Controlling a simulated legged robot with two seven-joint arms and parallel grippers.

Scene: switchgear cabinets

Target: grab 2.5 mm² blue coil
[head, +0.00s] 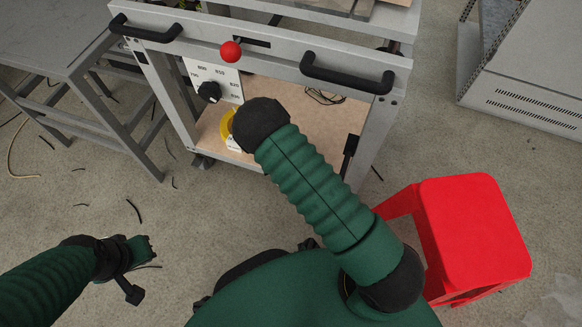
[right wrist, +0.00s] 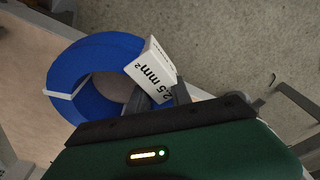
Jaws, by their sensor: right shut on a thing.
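The blue coil (right wrist: 75,72) shows in the right wrist view, with a white label (right wrist: 152,68) reading 2.5 mm² and a white tie at its left. My right gripper (right wrist: 160,96) is shut on the coil at its labelled side, one dark finger on each side. In the head view my right arm reaches over the cart's lower shelf, and its forearm and wrist hide the gripper and the blue coil. My left gripper (head: 143,250) hangs above the floor at the lower left, away from the cart; its fingers are too small to read.
A yellow coil (head: 226,124) shows partly behind my right wrist on the wooden shelf (head: 268,92). The cart has black handles (head: 345,77) and a red knob (head: 230,51). A red stool (head: 470,230) stands right. A grey table (head: 50,35) stands left. Wire scraps litter the floor.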

